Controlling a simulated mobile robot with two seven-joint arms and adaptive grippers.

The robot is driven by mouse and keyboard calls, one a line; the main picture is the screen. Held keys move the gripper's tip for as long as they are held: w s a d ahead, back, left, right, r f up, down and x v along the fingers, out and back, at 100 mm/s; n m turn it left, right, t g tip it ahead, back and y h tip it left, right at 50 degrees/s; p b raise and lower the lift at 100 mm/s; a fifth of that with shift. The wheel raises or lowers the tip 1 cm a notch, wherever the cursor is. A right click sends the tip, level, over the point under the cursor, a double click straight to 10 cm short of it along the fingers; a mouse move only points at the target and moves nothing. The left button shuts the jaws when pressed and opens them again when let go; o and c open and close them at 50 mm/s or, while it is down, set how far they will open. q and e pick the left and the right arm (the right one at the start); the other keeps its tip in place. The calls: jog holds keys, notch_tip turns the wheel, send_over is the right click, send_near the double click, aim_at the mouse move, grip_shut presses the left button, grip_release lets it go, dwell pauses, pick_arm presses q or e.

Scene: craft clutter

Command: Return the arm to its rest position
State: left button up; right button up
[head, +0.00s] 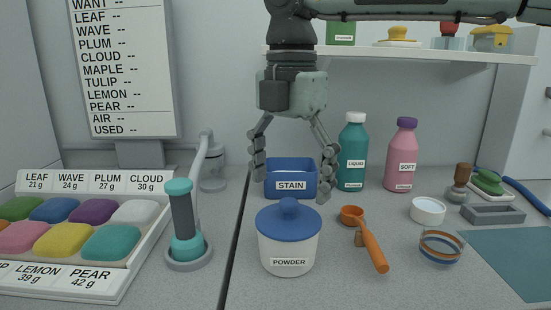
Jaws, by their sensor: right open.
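My right arm comes in along the top from the right, and my right gripper (294,180) hangs pointing down in the middle of the head view. Its two fingers are spread wide with nothing between them. It hangs above the white powder jar (289,250), which has a blue knobbed lid on, and in front of the blue stain bin (291,165). It looks clear of the jar; whether a finger touches the bin I cannot tell. My left gripper is not in view.
A shelf (440,54) crosses behind the arm. A teal-topped stand (187,232) and a tray (150,238) of coloured blocks are left. Bare counter lies at front.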

notch_tip(320, 180, up, 4)
jog(key=shift+w+f, duration=0.1)
jog(key=shift+f, duration=0.1)
jog(key=a+r+n+g+y, duration=0.3)
jog(key=a+r+n+y, duration=0.15)
jog(key=y, duration=0.55)
jog(key=w+d+r+n+t+y, duration=0.1)
jog(key=w+d+r+t+y, duration=0.1)
jog(key=w+d+r+y, duration=0.3)
jog(key=w+d+r+n+t+y, duration=0.1)
jog(key=w+d+r+t+y, duration=0.2)
jog(key=d+r, duration=0.4)
jog(key=d+r+m+t+h, duration=0.3)
jog(key=d+t, duration=0.4)
jog(key=d, duration=0.9)
jog(key=d+r+m+t+h, duration=0.4)
jog(key=d+t, duration=0.4)
jog(key=d, duration=0.8)
jog(key=d+r+m+t+h, duration=0.3)
jog(key=d+t+h, duration=0.2)
jog(key=d, duration=1.1)
jog(key=t, duration=0.3)
jog(key=shift+d+r+h, duration=0.3)
jog(key=shift+d, duration=0.1)
jog(key=shift+f+m, duration=0.1)
jog(key=shift+m, duration=0.15)
